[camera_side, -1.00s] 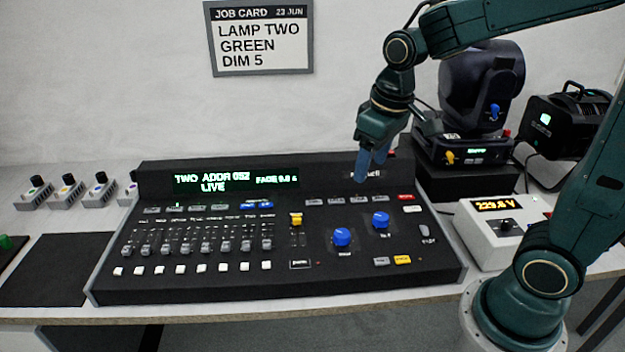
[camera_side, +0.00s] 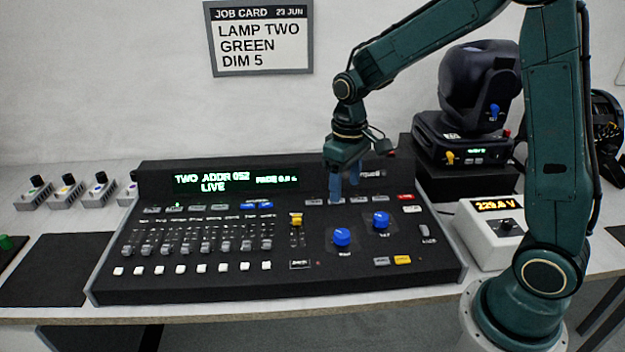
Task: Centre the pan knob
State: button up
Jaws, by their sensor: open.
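The lighting desk (camera_side: 215,285) carries two blue knobs with white marks on top. The nearer left knob (camera_side: 342,237) has a small label below it, too blurred to read surely; it looks like the pan knob. The other blue knob (camera_side: 381,219) sits to its right and farther back. Both stand clear of the gripper. My gripper (camera_side: 343,192) points down with its blue fingers apart and nothing between them. It is above the back part of the desk, behind the left knob, near the row of small grey buttons.
The desk display (camera_side: 223,181) reads "TWO ADDR 052 LIVE". A moving-head lamp (camera_side: 478,90) stands behind right, and a voltage box (camera_side: 490,232) at right.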

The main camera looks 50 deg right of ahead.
aim_at(342, 233)
notch_tip(342, 233, down, 13)
jog(key=shift+f, duration=0.2)
dwell(0.6)
jog(key=c, duration=1)
jog(key=shift+m, duration=0.4)
jog(key=m, duration=0.4)
jog(key=shift+m, duration=2.3)
